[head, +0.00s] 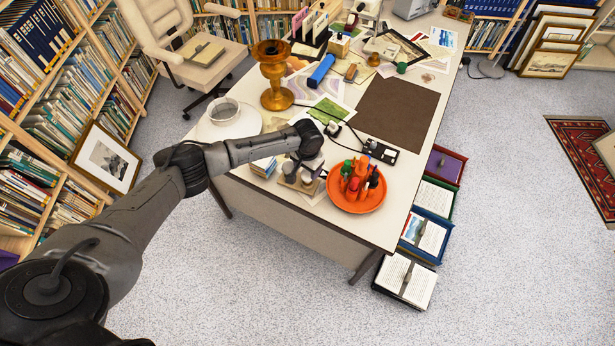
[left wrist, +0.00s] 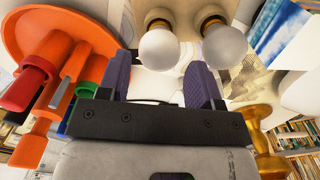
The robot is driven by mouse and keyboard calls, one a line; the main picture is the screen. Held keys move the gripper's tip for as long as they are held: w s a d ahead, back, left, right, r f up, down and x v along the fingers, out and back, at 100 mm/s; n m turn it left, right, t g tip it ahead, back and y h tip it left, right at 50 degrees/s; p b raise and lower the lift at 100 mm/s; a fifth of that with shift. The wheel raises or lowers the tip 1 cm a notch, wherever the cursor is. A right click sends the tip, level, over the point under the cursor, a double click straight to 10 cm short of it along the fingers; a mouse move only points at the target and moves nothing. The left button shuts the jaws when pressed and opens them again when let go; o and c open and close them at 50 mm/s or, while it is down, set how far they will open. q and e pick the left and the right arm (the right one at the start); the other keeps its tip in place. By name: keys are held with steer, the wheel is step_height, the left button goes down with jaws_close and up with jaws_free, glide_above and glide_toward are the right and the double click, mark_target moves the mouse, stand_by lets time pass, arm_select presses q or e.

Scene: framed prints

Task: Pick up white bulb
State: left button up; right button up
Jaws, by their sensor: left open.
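Two round white bulbs with brass-coloured bases show in the left wrist view: one left bulb (left wrist: 158,48) and one right bulb (left wrist: 223,46), which looks slightly greyer. My left gripper (left wrist: 160,72) is open and empty. Its purple-lined fingers lie either side of the left bulb in that picture, and the right finger is near the right bulb. Contact cannot be seen. In the head view my left gripper (head: 311,158) is over the desk's near side, by a small bulb stand (head: 299,186); the arm end partly covers this area. My right gripper is not in view.
An orange round tray (head: 357,205) with tools standing in it is close right of the gripper. A black power strip (head: 378,151) with cables lies behind. An amber goblet-shaped stand (head: 276,85) and white dish (head: 228,120) are left. A brown mat (head: 398,112) is clear.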

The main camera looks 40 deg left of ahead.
mark_target(307, 172)
arm_select(q)
steer(key=shift+f+b, duration=0.4)
steer(key=shift+f, duration=1.75)
steer(key=c, duration=0.7)
steer(key=shift+o, duration=0.2)
steer(key=shift+r, duration=0.15)
